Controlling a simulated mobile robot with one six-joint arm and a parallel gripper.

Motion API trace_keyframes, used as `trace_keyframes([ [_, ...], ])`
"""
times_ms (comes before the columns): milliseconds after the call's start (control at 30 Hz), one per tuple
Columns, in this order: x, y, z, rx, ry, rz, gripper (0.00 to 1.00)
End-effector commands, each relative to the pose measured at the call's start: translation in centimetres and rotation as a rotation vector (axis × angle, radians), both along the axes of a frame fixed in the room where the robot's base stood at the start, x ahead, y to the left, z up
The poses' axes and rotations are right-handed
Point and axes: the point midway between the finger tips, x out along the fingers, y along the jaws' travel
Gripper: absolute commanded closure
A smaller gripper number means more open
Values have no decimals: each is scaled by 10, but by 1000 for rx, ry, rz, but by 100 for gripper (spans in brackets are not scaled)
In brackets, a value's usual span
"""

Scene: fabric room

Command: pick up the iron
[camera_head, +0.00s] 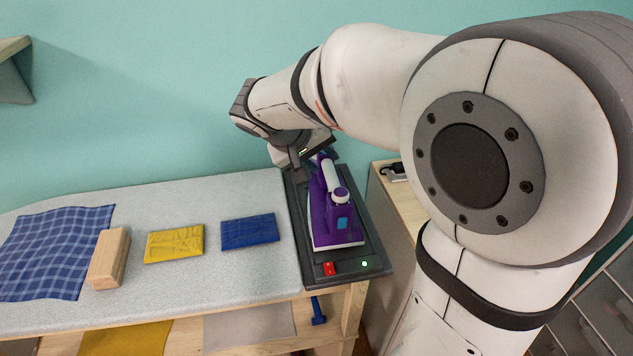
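A purple and white iron (332,211) stands on a dark grey rest plate (375,262) at the right end of the ironing table. The plate has a red switch and a green light at its front edge. My gripper (308,165) is at the far end of the iron, pointing down beside its handle. My wrist and the iron hide most of the fingers. I cannot tell whether they touch the handle or whether they are open or shut. The iron appears to rest on the plate.
On the pale table (190,290) lie a blue checked cloth (50,250), a wooden block (109,258), a folded yellow cloth (174,244) and a folded blue cloth (248,232). A wooden cabinet (400,205) stands right of the table, partly behind my arm. A shelf (14,70) is at the upper left.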

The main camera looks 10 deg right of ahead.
Motion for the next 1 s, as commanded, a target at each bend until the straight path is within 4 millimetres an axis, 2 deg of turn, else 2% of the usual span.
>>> trace_keyframes([
  [33, 2, 2, -8, -4, -7, 3, 65],
  [233, 8, 1, -17, -13, -13, 4, 65],
  [467, 14, -13, -37, -13, -11, 3, 65],
  [700, 20, -31, -68, -13, -10, 1, 65],
  [1000, 25, -37, -76, -12, -13, 3, 65],
])
